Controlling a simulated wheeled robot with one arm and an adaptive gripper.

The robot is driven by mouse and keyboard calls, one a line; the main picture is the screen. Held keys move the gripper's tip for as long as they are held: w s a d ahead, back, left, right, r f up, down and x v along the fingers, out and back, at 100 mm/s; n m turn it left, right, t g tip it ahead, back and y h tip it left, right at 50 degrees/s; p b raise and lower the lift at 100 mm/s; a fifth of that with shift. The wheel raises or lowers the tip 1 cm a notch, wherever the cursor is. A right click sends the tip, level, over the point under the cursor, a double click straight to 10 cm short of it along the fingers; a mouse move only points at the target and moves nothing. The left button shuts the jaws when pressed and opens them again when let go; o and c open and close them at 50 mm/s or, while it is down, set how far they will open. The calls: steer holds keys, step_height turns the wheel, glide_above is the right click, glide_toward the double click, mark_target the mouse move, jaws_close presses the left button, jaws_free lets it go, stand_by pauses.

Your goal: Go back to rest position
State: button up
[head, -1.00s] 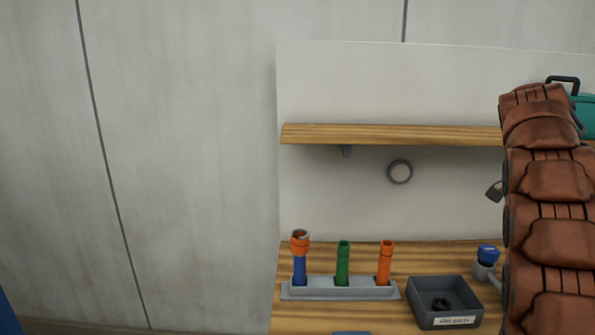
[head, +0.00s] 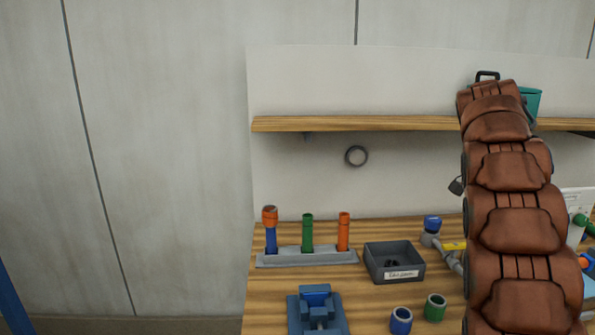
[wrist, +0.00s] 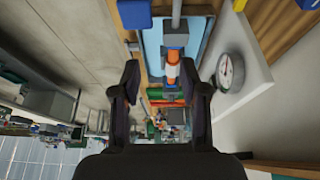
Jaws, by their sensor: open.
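My gripper (wrist: 165,85) shows in the wrist view with its two dark fingers spread apart. It is open and nothing is between the fingers. Beyond the fingers, an orange and white pipe fitting (wrist: 173,70) lies over a light blue tray or mat (wrist: 153,45). A round gauge (wrist: 230,70) on a pale panel is to the right of the gripper. In the head view, my brown-covered arm stands upright at the right and hides part of the bench; the gripper itself is out of that view.
The wooden bench (head: 375,296) holds a grey rack (head: 300,258) with three coloured tubes, a labelled dark box (head: 394,263), a blue vise (head: 318,312), and blue (head: 401,320) and green (head: 435,307) rings. A shelf (head: 370,123) runs above. The left wall side is clear.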

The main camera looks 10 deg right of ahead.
steer(key=s+a+f+n+y+b, duration=0.1)
steer(key=s+a+f+n+b, duration=0.15)
steer(key=a+f, duration=0.35)
steer(key=s+a+f+n+y+b, duration=0.1)
steer(key=s+a+f+n, duration=0.25)
steer(key=a, duration=0.55)
steer(key=s+a+f+n+y+b, duration=0.1)
steer(key=s+a+f+n+b, duration=0.1)
steer(key=s+a+f+n, duration=0.35)
steer(key=s+a+f+n+g+y+b, duration=0.15)
steer(key=s+a+f+n, duration=0.25)
steer(key=s+a+f, duration=0.5)
steer(key=s+a+f+n+g+b, duration=0.15)
steer(key=s+a+f+n, duration=0.35)
steer(key=s+a, duration=0.5)
step_height(320, 180, up, 15)
steer(key=d+m+t+p, duration=0.1)
steer(key=p, duration=1.2)
steer(key=shift+w+d+t+p, duration=0.15)
steer(key=shift+w+t+p, duration=0.15)
steer(key=shift+t+p, duration=0.1)
steer(key=shift+d+m, duration=0.1)
steer(key=shift+m, duration=0.15)
